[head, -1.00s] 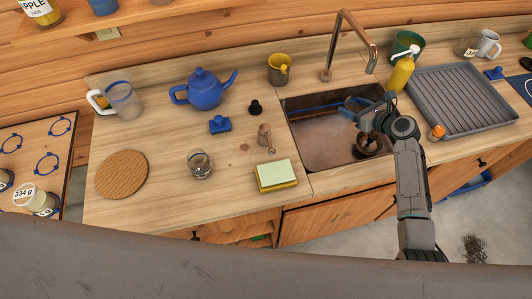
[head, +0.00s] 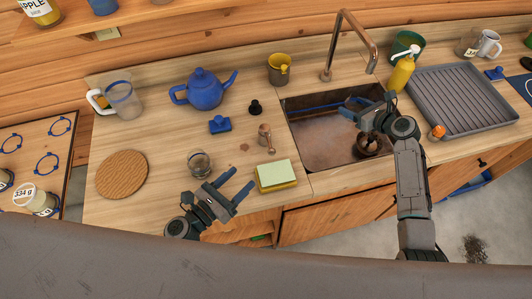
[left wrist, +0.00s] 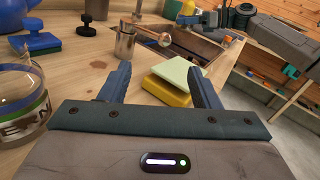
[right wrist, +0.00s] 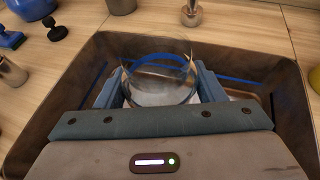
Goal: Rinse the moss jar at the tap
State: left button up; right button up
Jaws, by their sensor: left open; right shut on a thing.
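My right gripper (head: 354,109) reaches into the sink (head: 310,150). In the right wrist view it is shut on a clear glass jar (right wrist: 160,84), held between its fingers inside the basin. No label shows on that jar, so I cannot read whether it is the moss jar. The tap (head: 347,45) arches over the back of the sink; I see no water running. My left gripper (head: 242,179) is open and empty over the front of the counter, left of the sponge. Another glass jar (head: 200,165), with letters ending "ERN" in the left wrist view (left wrist: 22,105), stands beside it.
A blue teapot (head: 203,89) and glass pitcher (head: 123,99) are further back. A yellow soap bottle (head: 401,72) and grey drying tray (head: 465,98) stand right.

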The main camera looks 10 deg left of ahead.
aim_at(268, 140)
pick_arm(q)
jog(key=x, duration=1.1)
jog(key=shift+w+d, duration=0.2)
jog(key=shift+c, duration=0.5)
